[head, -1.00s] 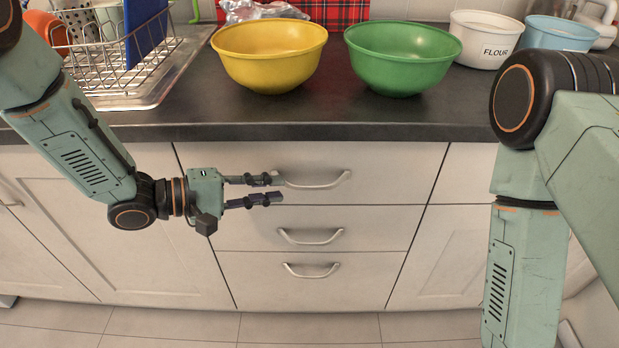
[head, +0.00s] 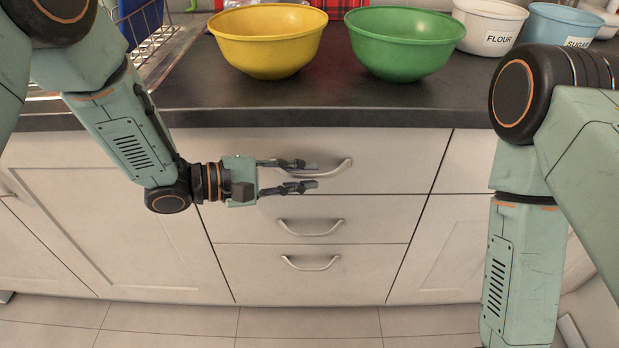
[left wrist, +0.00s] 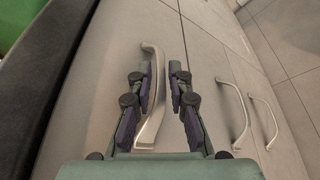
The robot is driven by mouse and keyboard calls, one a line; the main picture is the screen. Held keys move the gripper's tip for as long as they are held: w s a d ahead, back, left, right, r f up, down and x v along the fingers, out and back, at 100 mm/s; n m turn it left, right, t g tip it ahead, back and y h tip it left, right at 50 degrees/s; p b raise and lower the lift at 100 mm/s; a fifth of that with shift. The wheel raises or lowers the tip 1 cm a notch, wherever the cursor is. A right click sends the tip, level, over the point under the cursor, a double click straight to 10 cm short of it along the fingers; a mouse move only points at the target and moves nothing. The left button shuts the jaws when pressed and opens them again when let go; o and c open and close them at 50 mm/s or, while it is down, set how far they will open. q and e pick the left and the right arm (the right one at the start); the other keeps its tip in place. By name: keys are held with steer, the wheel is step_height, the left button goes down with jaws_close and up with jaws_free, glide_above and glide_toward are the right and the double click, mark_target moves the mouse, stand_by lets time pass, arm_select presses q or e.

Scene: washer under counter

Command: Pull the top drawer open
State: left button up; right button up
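The top drawer (head: 390,155) is shut, with its pale front flush under the dark counter. Its curved metal handle (head: 340,171) is partly hidden behind my left gripper (head: 314,175). My left gripper points to the right along the drawer front, with its two fingers apart, one above the other. In the left wrist view the handle (left wrist: 157,65) shows between the open fingers (left wrist: 163,72), closer to the left finger and partly covered by it. I cannot tell whether a finger touches it. My right arm is at the right of the head view, its gripper out of frame.
Two lower drawers have similar handles (head: 311,227) (head: 311,263). A yellow bowl (head: 268,45) and a green bowl (head: 404,45) stand on the counter (head: 330,107) above. White flour (head: 488,28) and blue sugar (head: 560,28) containers stand at the back right. The floor in front is clear.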

arm_select(q)
steer(key=shift+x, duration=0.8)
jaws_close()
